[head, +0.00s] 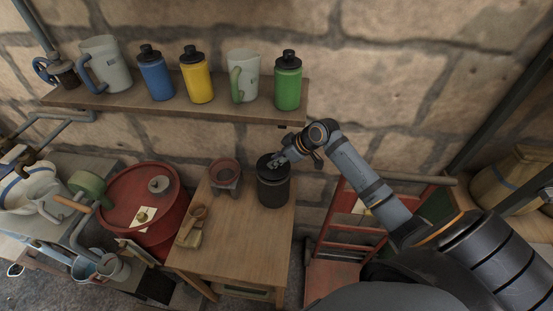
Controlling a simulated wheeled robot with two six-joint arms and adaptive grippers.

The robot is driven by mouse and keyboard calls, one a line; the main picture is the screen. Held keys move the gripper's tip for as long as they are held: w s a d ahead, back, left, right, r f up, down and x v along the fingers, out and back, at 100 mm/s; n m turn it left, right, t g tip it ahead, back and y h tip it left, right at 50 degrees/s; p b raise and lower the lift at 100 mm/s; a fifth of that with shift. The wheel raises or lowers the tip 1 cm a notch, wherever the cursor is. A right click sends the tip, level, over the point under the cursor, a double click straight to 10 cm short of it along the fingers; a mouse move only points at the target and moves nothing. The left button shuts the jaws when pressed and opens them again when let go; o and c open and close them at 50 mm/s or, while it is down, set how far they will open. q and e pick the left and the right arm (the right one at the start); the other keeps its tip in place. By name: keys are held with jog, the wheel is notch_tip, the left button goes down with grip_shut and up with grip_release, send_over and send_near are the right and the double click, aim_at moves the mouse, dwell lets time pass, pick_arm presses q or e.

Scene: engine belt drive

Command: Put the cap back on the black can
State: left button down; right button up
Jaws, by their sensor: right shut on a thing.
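The black can (272,190) stands upright on the wooden table, near its back right corner. My right gripper (278,160) reaches in from the right and is shut on the dark cap (267,163) at the can's top. The cap is at the mouth of the can and partly hidden by the fingers. I cannot tell whether it is seated or held just above the rim. My left gripper is not in view.
The wooden table (240,250) bears a small red pot (224,174) left of the can and a wooden brush (192,226). A red drum (170,235) stands left. A wall shelf (150,107) with mugs and coloured bottles is above. A red hand truck (335,270) stands right.

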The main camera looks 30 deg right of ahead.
jog(key=shift+f+b, duration=0.35)
jog(key=shift+f, duration=0.35)
dwell(0.5)
jog(key=o, duration=1)
jog(key=shift+s+d+r, duration=0.15)
jog(key=shift+d+r, duration=0.05)
jog(key=shift+r, duration=0.1)
jog(key=v, duration=0.6)
jog(key=shift+s, duration=0.1)
jog(key=shift+s+r, duration=0.1)
jog(key=shift+r, duration=0.25)
jog(key=shift+d, duration=0.1)
jog(key=shift+s+f, duration=0.1)
